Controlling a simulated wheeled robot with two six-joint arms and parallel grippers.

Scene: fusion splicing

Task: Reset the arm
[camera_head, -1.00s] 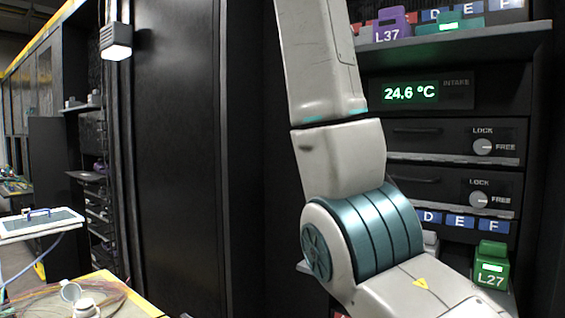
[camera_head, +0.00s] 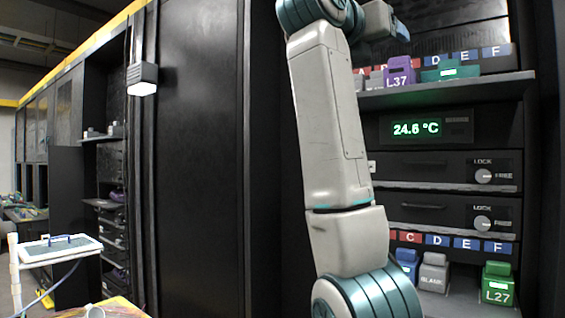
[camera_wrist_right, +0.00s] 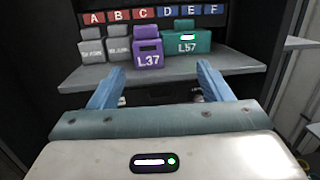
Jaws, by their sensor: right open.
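My right arm (camera_head: 330,130) rises in front of the black rack in the head view, with its wrist at the top beside the upper shelf. My right gripper (camera_wrist_right: 160,88) is open and empty in the right wrist view, its two blue fingers spread wide. The fingers point toward the upper shelf, with the purple L37 module (camera_wrist_right: 148,55) and the teal L57 module (camera_wrist_right: 186,44) standing beyond them. These also show in the head view as the purple L37 (camera_head: 399,76) and the teal module (camera_head: 449,72). My left gripper is out of view.
Grey blank modules (camera_wrist_right: 118,47) stand left of L37 under coloured letter labels. A green L27 module (camera_head: 497,286) and a blank one (camera_head: 433,272) sit in the lower bay. Between the shelves are a 24.6 °C display (camera_head: 416,129) and two drawers. A white-framed cart (camera_head: 58,248) stands left.

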